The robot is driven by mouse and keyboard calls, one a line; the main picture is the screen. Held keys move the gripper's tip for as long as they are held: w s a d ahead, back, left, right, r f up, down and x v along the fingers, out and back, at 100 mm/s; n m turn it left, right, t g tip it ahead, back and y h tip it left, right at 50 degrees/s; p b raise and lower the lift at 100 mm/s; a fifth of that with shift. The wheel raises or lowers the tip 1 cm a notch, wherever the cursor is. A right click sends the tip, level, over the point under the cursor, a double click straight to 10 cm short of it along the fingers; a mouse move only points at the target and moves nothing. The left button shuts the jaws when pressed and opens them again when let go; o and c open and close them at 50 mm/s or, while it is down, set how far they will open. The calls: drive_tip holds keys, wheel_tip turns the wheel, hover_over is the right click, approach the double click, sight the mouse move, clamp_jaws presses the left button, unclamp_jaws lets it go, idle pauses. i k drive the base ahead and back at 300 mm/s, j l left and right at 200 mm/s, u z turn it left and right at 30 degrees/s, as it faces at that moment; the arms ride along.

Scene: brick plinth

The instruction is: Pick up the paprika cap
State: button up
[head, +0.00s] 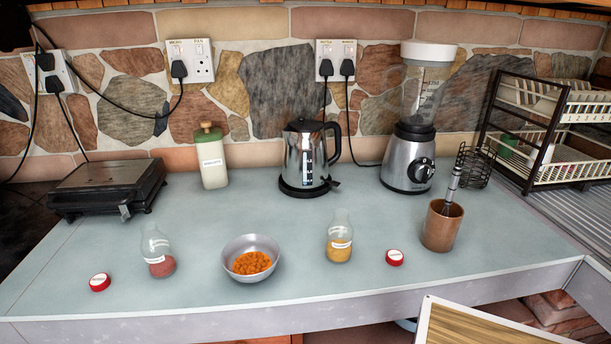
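Two red caps with white tops lie on the pale counter (330,288). One red cap (99,282) is at the front left, beside a clear jar with reddish powder (159,253). The other red cap (394,257) is right of a clear jar with yellow-orange powder (339,238). Both jars stand upright and uncapped. The lettering on the caps and jars is too small to read; the left cap lies nearest the reddish powder, which looks like paprika. My gripper is not in view.
A metal bowl of orange pieces (251,268) stands between the jars. A copper cup with a whisk (440,228) is right of the right cap. Behind are a grill (107,187), white canister (212,160), kettle (306,155), blender (410,150) and dish rack (545,175). The front strip is clear.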

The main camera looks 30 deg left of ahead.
sight(101, 281)
drive_tip(key=u, duration=2.4)
